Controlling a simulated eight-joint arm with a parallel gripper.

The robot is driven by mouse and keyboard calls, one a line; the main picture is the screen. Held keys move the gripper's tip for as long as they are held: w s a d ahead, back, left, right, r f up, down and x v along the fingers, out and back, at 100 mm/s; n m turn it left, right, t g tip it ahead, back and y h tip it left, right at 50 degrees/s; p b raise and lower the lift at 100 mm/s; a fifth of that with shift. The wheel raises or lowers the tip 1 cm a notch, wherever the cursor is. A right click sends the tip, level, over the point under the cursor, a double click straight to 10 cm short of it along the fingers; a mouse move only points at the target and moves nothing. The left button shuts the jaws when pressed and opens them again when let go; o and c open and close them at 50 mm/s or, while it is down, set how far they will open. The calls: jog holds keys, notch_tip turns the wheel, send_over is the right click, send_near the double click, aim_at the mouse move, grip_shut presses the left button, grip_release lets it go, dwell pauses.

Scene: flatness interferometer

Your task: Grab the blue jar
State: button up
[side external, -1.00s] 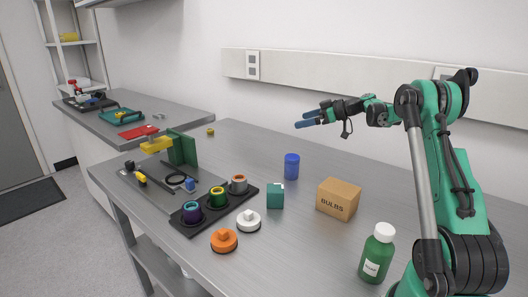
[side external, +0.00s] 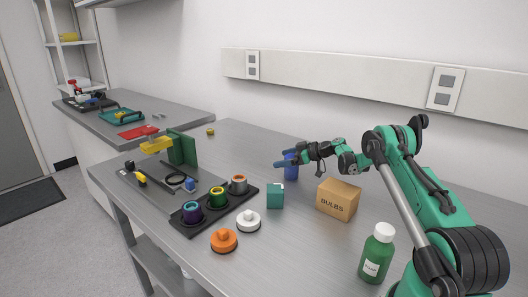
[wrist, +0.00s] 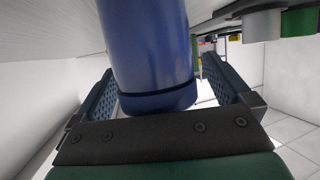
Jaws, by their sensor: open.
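The blue jar (side external: 291,171) stands upright on the grey bench, partly hidden behind my gripper in the side view. In the wrist view the blue jar (wrist: 150,50) fills the middle, with a dark band near its end. My gripper (side external: 284,164) is low over the bench at the jar. In the wrist view my gripper (wrist: 160,85) is open, with one ridged finger on each side of the jar. A gap shows on the right side; on the left the finger is close to the jar, and I cannot tell whether it touches.
A teal box (side external: 275,195) and a cardboard box marked BULBS (side external: 338,199) stand close by. A green bottle (side external: 377,253) is at the front right. A black tray (side external: 190,225) with coloured rings, a white knob (side external: 249,221) and an orange knob (side external: 224,240) lie front left.

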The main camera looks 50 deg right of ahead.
jog(key=c, duration=1.4)
